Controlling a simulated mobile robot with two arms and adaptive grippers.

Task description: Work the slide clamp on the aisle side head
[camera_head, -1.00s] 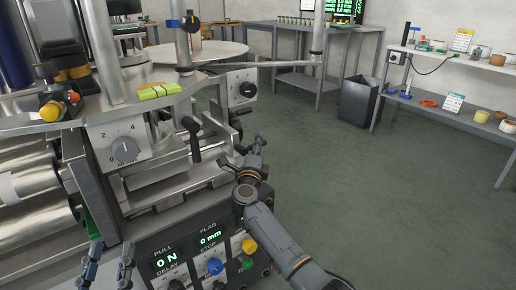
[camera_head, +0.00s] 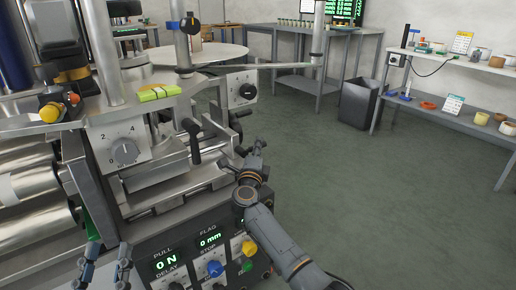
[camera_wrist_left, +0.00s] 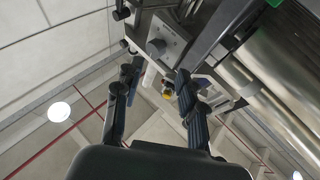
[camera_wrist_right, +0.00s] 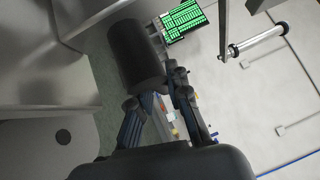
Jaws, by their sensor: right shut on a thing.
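The aisle side head is the labeller head with a dial plate (camera_head: 242,88) on the right of the machine. A black clamp handle (camera_wrist_right: 140,55) fills the space at the fingertips of my right gripper in the right wrist view. My right gripper (camera_head: 258,147) is at the right side of this head and is shut on the handle; its fingertips are small and partly hidden in the head view. My left gripper (camera_head: 106,264) is open and empty, low at the left by the machine's front. It also shows with fingers apart in the left wrist view (camera_wrist_left: 150,92).
The nearer head has a numbered dial (camera_head: 124,152) and a black T-handle (camera_head: 193,140). A control panel (camera_head: 205,255) with coloured knobs stands below. A dark bin (camera_head: 359,102) and shelves (camera_head: 450,115) are further back. The green floor at right is clear.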

